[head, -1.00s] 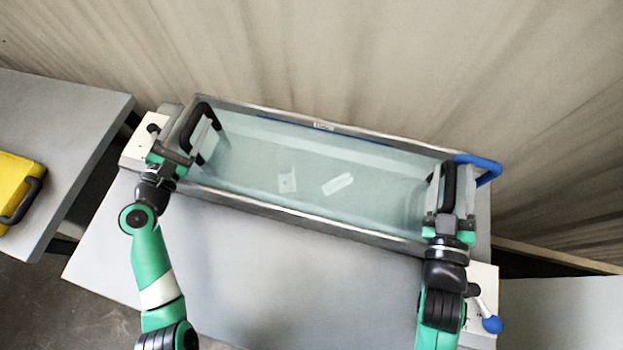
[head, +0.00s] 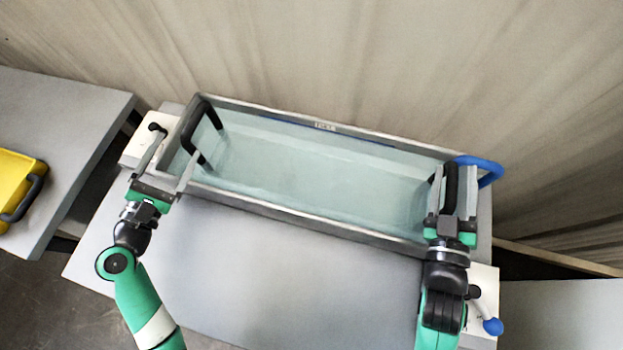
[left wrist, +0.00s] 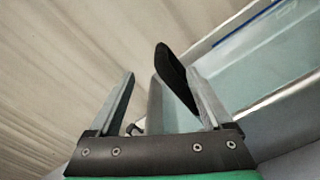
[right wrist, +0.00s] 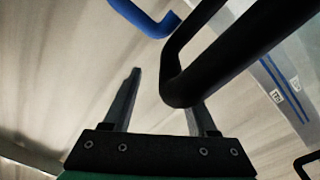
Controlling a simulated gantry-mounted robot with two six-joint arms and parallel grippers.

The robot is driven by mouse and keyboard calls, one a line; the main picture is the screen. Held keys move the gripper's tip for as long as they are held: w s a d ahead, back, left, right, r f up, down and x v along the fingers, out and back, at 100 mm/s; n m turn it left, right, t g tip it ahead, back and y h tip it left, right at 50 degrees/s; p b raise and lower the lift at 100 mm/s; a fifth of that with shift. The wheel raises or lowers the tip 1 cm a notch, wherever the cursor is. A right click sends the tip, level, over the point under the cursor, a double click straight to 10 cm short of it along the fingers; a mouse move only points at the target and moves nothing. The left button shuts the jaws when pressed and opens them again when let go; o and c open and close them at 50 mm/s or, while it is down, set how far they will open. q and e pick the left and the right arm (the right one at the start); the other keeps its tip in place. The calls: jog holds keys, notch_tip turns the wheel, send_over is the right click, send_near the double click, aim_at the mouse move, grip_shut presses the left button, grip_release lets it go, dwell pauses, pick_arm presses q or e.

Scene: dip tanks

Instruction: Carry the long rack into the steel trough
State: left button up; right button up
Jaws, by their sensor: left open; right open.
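The steel trough (head: 300,213) lies long across the table, filled with pale, clear liquid. The long rack shows mainly as two black end handles, the left handle (head: 190,135) and the right handle (head: 449,186), inside the trough's ends. Its body cannot be made out clearly in the liquid. My left gripper (head: 171,162) is open and empty, off the left handle, over the trough's front left corner. In the left wrist view the left handle (left wrist: 175,75) stands beyond the fingers. My right gripper (head: 453,190) is open, its fingers on either side of the right handle, which crosses close in the right wrist view (right wrist: 225,55).
A blue bar handle (head: 482,168) sticks out at the trough's right end. A yellow case (head: 18,180) sits on the left table. The front tabletop is clear.

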aim_at(449, 209)
notch_tip(449, 209, down, 4)
jog(key=shift+s+r+g, duration=0.15)
jog(key=shift+r+g, duration=0.05)
jog(key=shift+g, duration=0.3)
pick_arm(q)
jog(key=shift+w+d+f, duration=0.15)
jog(key=shift+w, duration=0.15)
pick_arm(e)
jog(key=shift+s+r, duration=0.1)
jog(key=shift+r, duration=0.1)
pick_arm(q)
jog(key=shift+s, duration=0.4)
pick_arm(e)
jog(key=shift+t, duration=0.3)
jog(key=s, duration=0.2)
jog(key=s+a+r, duration=0.1)
jog(key=s, duration=0.3)
jog(key=shift+s+a+r, duration=0.15)
jog(key=shift+a+r, duration=0.15)
jog(key=shift+a, duration=0.1)
pick_arm(q)
jog(key=shift+w, duration=0.2)
pick_arm(e)
jog(key=shift+s+a+r, duration=0.15)
jog(key=shift+s+r, duration=0.35)
jog(key=shift+r, duration=0.05)
pick_arm(q)
jog(key=shift+r, duration=0.2)
